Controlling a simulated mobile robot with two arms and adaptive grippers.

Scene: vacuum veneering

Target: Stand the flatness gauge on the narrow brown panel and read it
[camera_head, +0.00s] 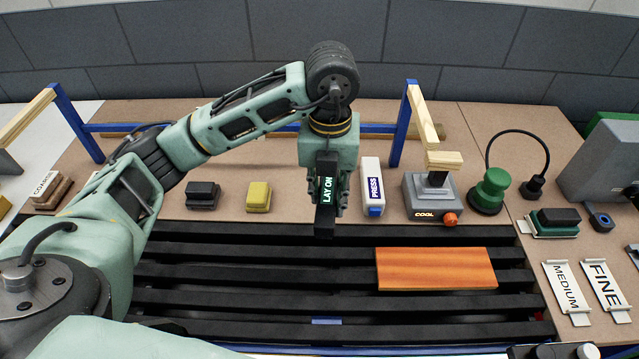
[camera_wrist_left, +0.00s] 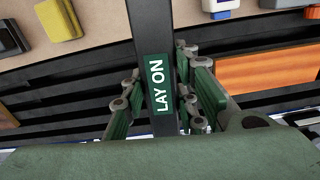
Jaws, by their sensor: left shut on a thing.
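My left gripper (camera_head: 329,180) is shut on a dark upright bar, the flatness gauge (camera_head: 325,220), with a green label reading LAY ON. The gauge also shows in the left wrist view (camera_wrist_left: 152,40), between the gripper's fingers (camera_wrist_left: 160,105). An orange-brown panel (camera_head: 435,268) lies flat on black slats, to the right of the gauge and nearer to me. Part of it shows at the right of the left wrist view (camera_wrist_left: 265,80). The gauge appears apart from the panel.
MEDIUM (camera_head: 567,287) and FINE (camera_head: 604,283) plates lie right.

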